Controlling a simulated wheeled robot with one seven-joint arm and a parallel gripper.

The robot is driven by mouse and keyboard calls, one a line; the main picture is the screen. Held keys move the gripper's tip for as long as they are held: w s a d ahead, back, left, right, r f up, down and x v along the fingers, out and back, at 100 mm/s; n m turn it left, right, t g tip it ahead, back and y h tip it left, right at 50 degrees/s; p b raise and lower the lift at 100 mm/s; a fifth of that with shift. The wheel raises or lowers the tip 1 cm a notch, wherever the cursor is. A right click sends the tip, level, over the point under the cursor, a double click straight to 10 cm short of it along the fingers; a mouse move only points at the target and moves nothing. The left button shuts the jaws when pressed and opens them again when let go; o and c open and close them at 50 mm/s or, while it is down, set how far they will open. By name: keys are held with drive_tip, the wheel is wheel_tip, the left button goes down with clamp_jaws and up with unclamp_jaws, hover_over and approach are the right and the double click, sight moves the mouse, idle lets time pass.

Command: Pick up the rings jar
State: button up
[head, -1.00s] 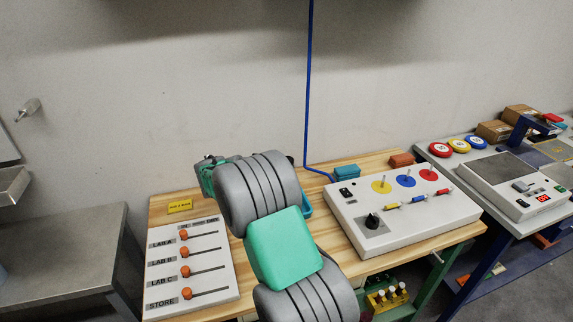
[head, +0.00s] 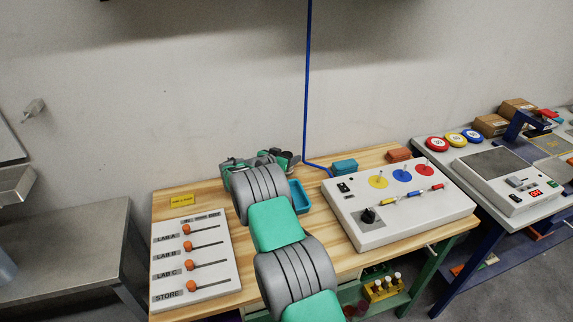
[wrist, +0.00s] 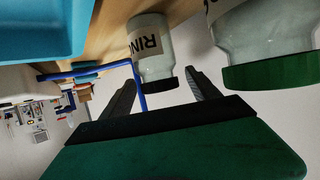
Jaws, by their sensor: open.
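In the head view my gripper is at the back of the table, mostly hidden behind my arm. The jar is hidden there.
A second jar (wrist: 268,35) with a green lid (wrist: 270,75) stands close to the right in the wrist view. A blue tray (wrist: 40,30) lies at the left there. In the head view a slider panel (head: 215,245) and a control box (head: 400,225) flank my arm.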

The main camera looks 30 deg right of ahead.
drive_tip(key=shift+c, duration=0.5)
drive_tip(key=c, duration=1.4)
